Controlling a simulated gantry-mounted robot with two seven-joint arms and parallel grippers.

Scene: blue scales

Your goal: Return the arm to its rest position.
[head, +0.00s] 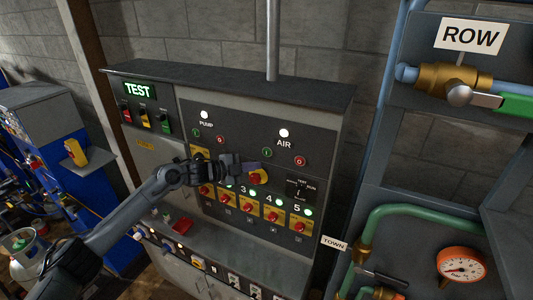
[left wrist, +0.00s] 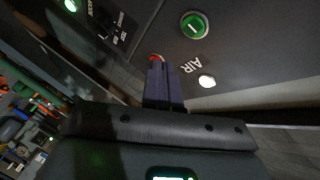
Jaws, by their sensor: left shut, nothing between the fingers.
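My left arm comes in from the lower left in the head view. I cannot tell whether the fingers touch the switch. My right gripper is not in view.
Green and red AIR buttons (head: 300,161) sit above the gripper. A TEST display (head: 138,90) is at the upper left of the cabinet. Pipes with a ROW valve (head: 455,80) and a gauge (head: 462,265) stand at the right. A blue cabinet (head: 60,180) stands at the left.

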